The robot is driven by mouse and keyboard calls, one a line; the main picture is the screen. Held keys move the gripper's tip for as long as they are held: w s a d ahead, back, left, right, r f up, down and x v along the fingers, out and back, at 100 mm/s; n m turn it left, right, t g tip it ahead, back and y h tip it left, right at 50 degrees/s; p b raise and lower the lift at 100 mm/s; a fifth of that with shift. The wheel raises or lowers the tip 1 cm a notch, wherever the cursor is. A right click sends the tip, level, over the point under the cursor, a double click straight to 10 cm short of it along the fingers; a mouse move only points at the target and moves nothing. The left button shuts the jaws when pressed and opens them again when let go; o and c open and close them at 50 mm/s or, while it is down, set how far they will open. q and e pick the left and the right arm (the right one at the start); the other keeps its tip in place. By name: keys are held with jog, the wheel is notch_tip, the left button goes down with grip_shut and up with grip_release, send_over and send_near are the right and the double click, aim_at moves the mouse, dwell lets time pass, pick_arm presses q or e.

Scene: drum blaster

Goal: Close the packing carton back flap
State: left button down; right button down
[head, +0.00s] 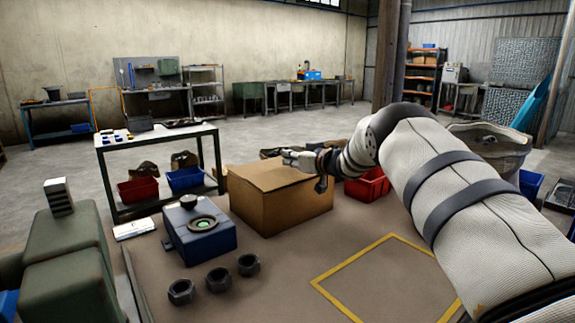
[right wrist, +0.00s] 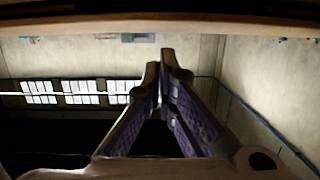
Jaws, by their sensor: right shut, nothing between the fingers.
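The packing carton (head: 283,205) is a brown cardboard box standing on the brown surface in the middle of the head view. Its top looks mostly covered by cardboard. My right arm reaches in from the right, and my right gripper (head: 297,158) is over the carton's far top edge, pointing left. The back flap cannot be clearly made out there, partly behind the gripper and wrist. In the right wrist view the fingers (right wrist: 166,62) are together and empty. A brown edge (right wrist: 160,23), perhaps cardboard, crosses the top of that view. My left gripper is not in view.
A blue box with a round dial (head: 202,225) and several dark nuts (head: 218,279) are left of and in front of the carton. A red bin (head: 368,186) stands close on its right. A table (head: 156,136) is behind left. The yellow-outlined area (head: 385,285) is clear.

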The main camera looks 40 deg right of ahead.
jog(key=shift+f, duration=0.4)
jog(key=shift+w+f, duration=0.1)
jog(key=shift+f, duration=0.65)
